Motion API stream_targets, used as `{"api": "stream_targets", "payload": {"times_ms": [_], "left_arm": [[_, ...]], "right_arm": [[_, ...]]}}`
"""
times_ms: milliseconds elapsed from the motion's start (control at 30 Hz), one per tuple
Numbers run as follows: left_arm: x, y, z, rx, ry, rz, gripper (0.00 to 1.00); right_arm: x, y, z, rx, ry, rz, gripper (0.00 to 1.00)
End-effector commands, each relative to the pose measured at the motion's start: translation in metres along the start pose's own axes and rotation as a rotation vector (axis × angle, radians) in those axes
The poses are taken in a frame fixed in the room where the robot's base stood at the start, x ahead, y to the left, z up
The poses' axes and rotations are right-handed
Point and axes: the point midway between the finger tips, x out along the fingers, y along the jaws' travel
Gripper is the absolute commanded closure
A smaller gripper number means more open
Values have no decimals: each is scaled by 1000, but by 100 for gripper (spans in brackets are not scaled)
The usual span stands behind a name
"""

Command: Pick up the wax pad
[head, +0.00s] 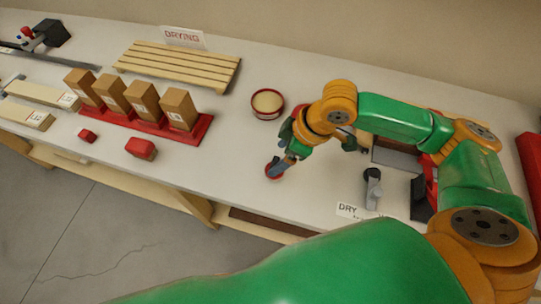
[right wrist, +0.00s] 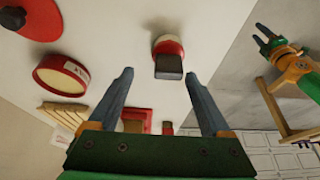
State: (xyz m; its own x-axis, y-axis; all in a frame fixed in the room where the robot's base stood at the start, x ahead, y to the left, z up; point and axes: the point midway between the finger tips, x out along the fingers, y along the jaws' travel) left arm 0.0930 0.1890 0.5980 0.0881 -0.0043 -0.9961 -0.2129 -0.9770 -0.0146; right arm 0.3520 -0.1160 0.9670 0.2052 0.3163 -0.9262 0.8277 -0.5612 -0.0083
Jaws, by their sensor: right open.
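What looks like the wax pad (right wrist: 168,48), a round red and white pad with a dark block-shaped grip, lies on the bench. It shows in the right wrist view just past my fingertips, roughly between their lines. In the head view its red edge (head: 273,174) shows under my right gripper (head: 279,167), which largely hides it. My right gripper (right wrist: 160,95) is open with nothing between its fingers. My left gripper (right wrist: 262,37) shows at the right of the right wrist view, its fingers apart, empty and away from the pad.
A round red tin (head: 267,104) with pale contents stands behind my right gripper. Brown blocks (head: 143,99) stand on a red tray, with red blocks (head: 141,148) in front. A slatted rack (head: 178,66) is behind. A dark-handled tool (head: 373,188) lies right, near the front edge.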

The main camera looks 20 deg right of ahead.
Motion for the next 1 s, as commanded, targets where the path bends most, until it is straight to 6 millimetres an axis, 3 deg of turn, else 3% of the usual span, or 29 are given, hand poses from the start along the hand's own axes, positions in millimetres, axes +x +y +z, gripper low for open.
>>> {"api": "stream_targets", "payload": {"times_ms": [300, 567, 867, 1000], "left_arm": [[-8, 0, 3, 0, -8, 1, 50], [-8, 0, 3, 0, -7, 1, 50], [-8, 0, 2, 0, -6, 1, 50], [-8, 0, 2, 0, -6, 1, 50]], "right_arm": [[56, -4, -4, -1, -1, -1, 18], [60, -4, -4, -3, 0, 1, 20], [60, -4, -4, -3, 1, 1, 100], [60, -4, -4, -3, 1, 1, 100]]}}
